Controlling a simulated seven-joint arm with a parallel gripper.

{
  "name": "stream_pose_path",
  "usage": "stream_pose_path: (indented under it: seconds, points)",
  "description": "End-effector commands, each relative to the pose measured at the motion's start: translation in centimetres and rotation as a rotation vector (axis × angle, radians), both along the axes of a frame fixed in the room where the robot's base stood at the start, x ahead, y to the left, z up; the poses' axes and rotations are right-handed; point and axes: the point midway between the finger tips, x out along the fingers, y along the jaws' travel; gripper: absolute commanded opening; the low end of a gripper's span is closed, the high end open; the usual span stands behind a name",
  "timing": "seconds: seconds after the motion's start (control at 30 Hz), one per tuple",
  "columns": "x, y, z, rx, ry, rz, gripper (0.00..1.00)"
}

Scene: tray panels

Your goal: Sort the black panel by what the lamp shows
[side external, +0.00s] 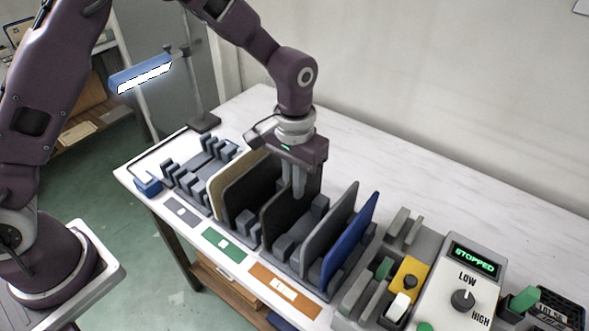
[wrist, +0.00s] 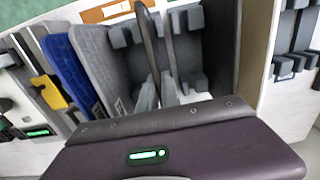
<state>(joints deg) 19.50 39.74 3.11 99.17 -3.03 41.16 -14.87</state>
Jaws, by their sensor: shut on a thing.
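A dark, near-black panel (side external: 272,222) stands upright among the racks, under my gripper (side external: 297,190). My gripper is shut on it at its upper edge; the fingers (wrist: 160,95) hide part of it in the wrist view, where it shows as a thin dark upright edge. A second dark panel (side external: 240,190) stands to its left, beside a tan panel (side external: 217,190). A blue bar lamp (side external: 140,76) on a stand at the back left glows white. Grey (side external: 181,211), green (side external: 225,244) and orange (side external: 285,288) labels lie along the racks' front.
A grey panel (side external: 330,232) and a blue panel (side external: 350,238) stand close on the right. The left rack (side external: 200,165) has empty slots. A control box (side external: 462,285) reading STOPPED, with a LOW/HIGH knob, stands right. The table behind the racks is clear.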

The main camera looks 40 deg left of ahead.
Motion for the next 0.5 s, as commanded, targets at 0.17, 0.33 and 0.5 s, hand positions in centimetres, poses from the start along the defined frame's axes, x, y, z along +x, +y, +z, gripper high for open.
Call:
stream_pose_path:
  seconds: [0.17,0.33,0.5]
  points:
    - [0.0,0.0,-1.2,0.000,0.001,0.000,0.00]
    - [0.0,0.0,-1.5,0.000,0.001,0.000,0.00]
    - [0.0,0.0,-1.5,0.000,0.000,0.000,0.00]
